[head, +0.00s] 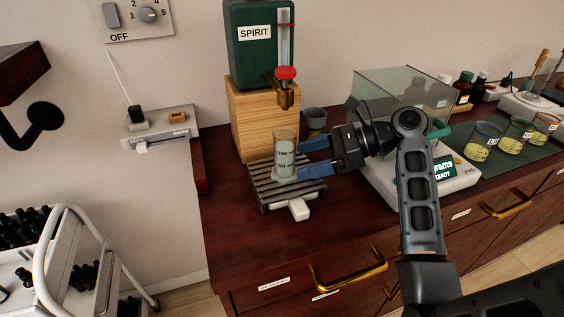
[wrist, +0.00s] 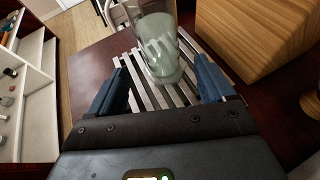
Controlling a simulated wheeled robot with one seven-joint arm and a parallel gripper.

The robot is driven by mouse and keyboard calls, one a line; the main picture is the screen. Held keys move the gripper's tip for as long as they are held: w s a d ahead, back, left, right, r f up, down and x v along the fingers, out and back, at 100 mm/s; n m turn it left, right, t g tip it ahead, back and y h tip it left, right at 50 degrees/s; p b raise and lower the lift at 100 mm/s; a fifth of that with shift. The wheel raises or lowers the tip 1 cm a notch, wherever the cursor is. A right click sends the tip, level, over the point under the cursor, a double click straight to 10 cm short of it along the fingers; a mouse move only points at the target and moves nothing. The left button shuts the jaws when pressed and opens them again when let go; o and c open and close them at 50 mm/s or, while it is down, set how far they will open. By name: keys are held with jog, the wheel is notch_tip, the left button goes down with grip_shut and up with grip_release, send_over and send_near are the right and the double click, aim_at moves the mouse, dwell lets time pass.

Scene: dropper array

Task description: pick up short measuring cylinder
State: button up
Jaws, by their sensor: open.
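The short measuring cylinder (head: 284,157) is clear glass with graduation marks and pale greenish contents. It stands upright on a slatted rack (head: 262,190) under the red-topped tap of the spirit dispenser. My gripper (head: 306,158) is open, with its blue fingers just to the right of the cylinder in the head view. In the wrist view the cylinder (wrist: 160,48) stands just beyond the open fingertips (wrist: 160,72), centred between them. Its top is cut off by the frame's upper edge there.
The green spirit tank (head: 255,60) sits on a wooden block (head: 255,118) close behind the cylinder, with the tap (head: 285,88) above it. A grey cup (head: 314,119) stands behind my gripper. A balance with a glass cover (head: 405,92) is at right.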

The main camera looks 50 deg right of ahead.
aim_at(285, 164)
jog(key=shift+x, duration=3.05)
jog(key=shift+d, duration=0.1)
jog(key=c, duration=1.4)
jog(key=shift+r, duration=0.1)
